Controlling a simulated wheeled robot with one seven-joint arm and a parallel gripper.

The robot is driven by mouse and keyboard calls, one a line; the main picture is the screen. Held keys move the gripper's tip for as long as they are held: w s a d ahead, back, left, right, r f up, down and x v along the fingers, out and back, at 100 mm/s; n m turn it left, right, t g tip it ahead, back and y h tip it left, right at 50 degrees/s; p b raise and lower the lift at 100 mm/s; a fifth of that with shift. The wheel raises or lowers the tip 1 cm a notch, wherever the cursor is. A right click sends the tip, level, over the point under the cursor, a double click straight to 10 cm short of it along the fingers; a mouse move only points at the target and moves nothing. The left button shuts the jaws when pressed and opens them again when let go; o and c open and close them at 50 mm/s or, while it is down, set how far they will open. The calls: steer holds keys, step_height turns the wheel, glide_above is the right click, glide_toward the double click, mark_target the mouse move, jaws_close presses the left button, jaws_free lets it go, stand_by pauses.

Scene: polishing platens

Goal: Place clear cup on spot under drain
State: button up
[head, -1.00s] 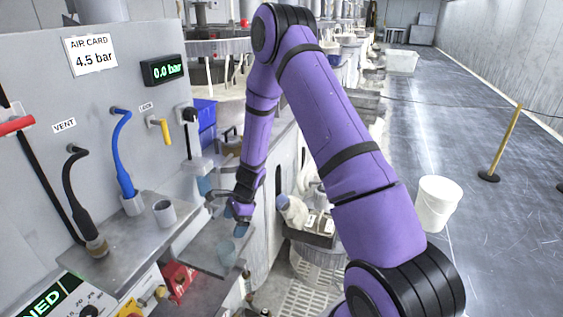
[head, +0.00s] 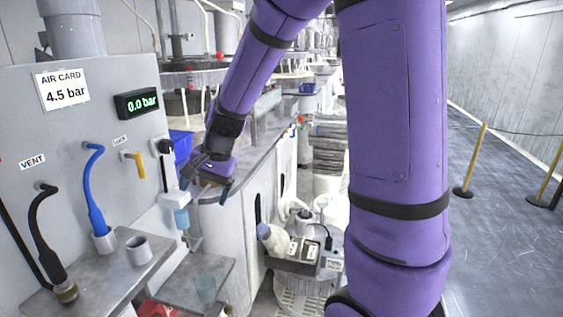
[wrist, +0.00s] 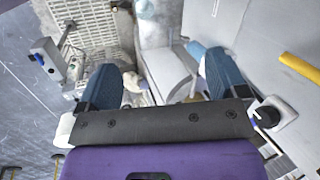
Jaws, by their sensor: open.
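The clear cup (head: 206,289) stands upright on the low grey shelf (head: 185,277) in the head view. Above it and a little to the left, a bluish bowl (head: 181,219) hangs under a white unit on the panel, with a thin stem below it; this looks like the drain. I cannot tell whether the cup is exactly under it, and no marked spot is visible. My gripper (head: 207,194) is open and empty, well above the cup and apart from it. The wrist view shows its two blue fingers spread with nothing held between them; I cannot make out the cup there.
A grey cup (head: 138,250) stands on the upper metal ledge (head: 92,275), beside black and blue hoses. A yellow-handled valve (head: 137,165) sticks out of the panel. A white bottle (head: 271,240) and a tray stand right of the cabinet. The aisle floor is open at the right.

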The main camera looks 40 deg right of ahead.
steer(key=s+d+r+n+t+h, duration=0.1)
steer(key=s+r+n, duration=0.3)
steer(key=s+r, duration=0.3)
steer(key=s+d+r+n+t+h, duration=0.1)
steer(key=s+r+n, duration=0.4)
steer(key=s, duration=1.1)
step_height(320, 180, up, 2)
steer(key=shift+d+r+t+h, duration=0.1)
steer(key=shift+d+t+h, duration=0.3)
steer(key=shift+d+h, duration=0.35)
steer(key=shift+o, duration=0.4)
steer(key=shift+s+d, duration=0.2)
steer(key=shift+s, duration=0.1)
